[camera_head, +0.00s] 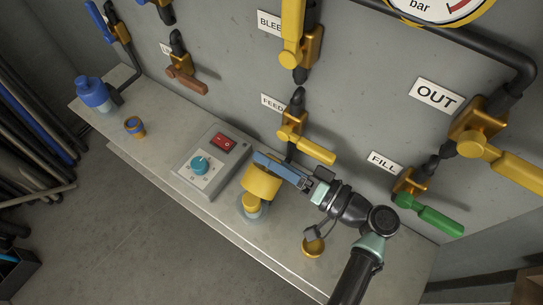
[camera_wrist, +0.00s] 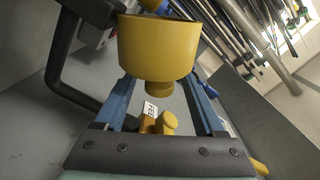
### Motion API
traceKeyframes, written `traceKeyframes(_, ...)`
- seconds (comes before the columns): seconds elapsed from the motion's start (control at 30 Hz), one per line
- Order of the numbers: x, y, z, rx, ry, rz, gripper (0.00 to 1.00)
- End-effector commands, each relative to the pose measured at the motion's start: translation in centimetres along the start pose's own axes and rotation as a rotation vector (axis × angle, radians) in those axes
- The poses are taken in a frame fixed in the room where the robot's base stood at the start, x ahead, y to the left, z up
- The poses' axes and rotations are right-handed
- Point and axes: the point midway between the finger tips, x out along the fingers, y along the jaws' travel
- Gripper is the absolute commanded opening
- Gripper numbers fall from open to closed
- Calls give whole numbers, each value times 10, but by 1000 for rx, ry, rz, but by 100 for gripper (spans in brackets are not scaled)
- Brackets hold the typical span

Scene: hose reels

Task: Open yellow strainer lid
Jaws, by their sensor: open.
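The yellow strainer stands on the bench in the head view. Its wide yellow cylinder (camera_head: 262,183) sits above a narrower yellow part (camera_head: 251,203) with a clear, bluish base around it. My gripper (camera_head: 268,163) has its blue fingers at the upper side of the wide cylinder. In the wrist view the yellow cylinder (camera_wrist: 155,50), with a short narrower stub, fills the space between my two open fingers and covers their tips. I cannot tell whether the fingers touch it, nor whether the cylinder is apart from the base.
A control box (camera_head: 212,160) with a red switch and teal knob stands left of the strainer. The feed valve's yellow handle (camera_head: 312,150) is close behind my gripper. A green handle (camera_head: 440,221) is at right. A blue strainer (camera_head: 93,93) and small orange cup (camera_head: 134,127) stand at left.

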Motion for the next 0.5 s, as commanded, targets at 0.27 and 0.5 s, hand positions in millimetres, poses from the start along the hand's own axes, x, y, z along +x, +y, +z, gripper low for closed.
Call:
traceKeyframes(0.27, 2, 0, 0, 0, -1, 0, 72)
traceKeyframes(0.5, 2, 0, 0, 0, -1, 0, 30)
